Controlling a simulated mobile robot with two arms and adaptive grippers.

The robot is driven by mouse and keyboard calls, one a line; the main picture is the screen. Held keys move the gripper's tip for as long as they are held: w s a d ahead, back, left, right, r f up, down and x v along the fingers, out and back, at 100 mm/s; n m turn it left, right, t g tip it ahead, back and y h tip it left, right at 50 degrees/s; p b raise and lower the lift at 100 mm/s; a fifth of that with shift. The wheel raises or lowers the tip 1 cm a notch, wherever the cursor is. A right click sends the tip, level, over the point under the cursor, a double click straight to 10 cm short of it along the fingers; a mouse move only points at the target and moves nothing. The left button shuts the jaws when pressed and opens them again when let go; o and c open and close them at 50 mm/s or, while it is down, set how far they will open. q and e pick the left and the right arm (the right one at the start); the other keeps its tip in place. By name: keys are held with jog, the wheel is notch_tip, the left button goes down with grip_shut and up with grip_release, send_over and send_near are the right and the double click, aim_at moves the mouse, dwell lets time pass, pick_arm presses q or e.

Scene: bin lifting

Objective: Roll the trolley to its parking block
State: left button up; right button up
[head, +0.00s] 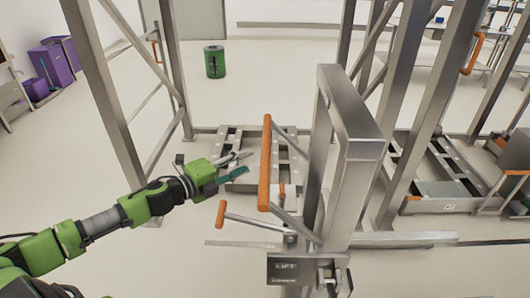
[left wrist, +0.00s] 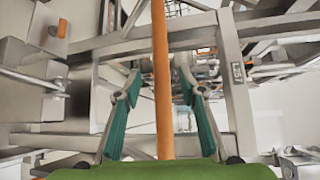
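A grey metal lifting frame, apparently the trolley (head: 350,175), stands right of centre with a labelled panel low at its front. Its upright orange handle bar (head: 265,160) faces my left gripper (head: 240,167). The gripper is open and empty, its fingers pointing right toward the bar, seemingly just short of it. In the left wrist view the orange bar (left wrist: 161,80) runs top to bottom between the spread fingers (left wrist: 160,112). I cannot tell which thing is the parking block; a low slotted metal base (head: 240,142) lies behind the handle. My right gripper is not in view.
A short orange-ended lever (head: 221,214) sticks out below the gripper. Tall metal posts (head: 103,95) stand left and right. A second low base (head: 445,188) lies at right. A green bin (head: 214,62) and purple boxes (head: 60,65) stand farther back. Floor at left is clear.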

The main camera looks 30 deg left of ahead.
aim_at(263, 151)
pick_arm(q)
jog(key=p+x, duration=0.2)
jog(key=x, duration=0.6)
jog(key=shift+w+d, duration=0.1)
jog(key=shift+w, duration=0.15)
jog(key=shift+w+d+f, duration=0.15)
jog(key=shift+w+d, duration=0.05)
jog(key=shift+w, duration=0.3)
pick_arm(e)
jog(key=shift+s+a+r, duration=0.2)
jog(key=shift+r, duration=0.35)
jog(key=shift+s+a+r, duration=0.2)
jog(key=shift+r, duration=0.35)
pick_arm(q)
grip_shut()
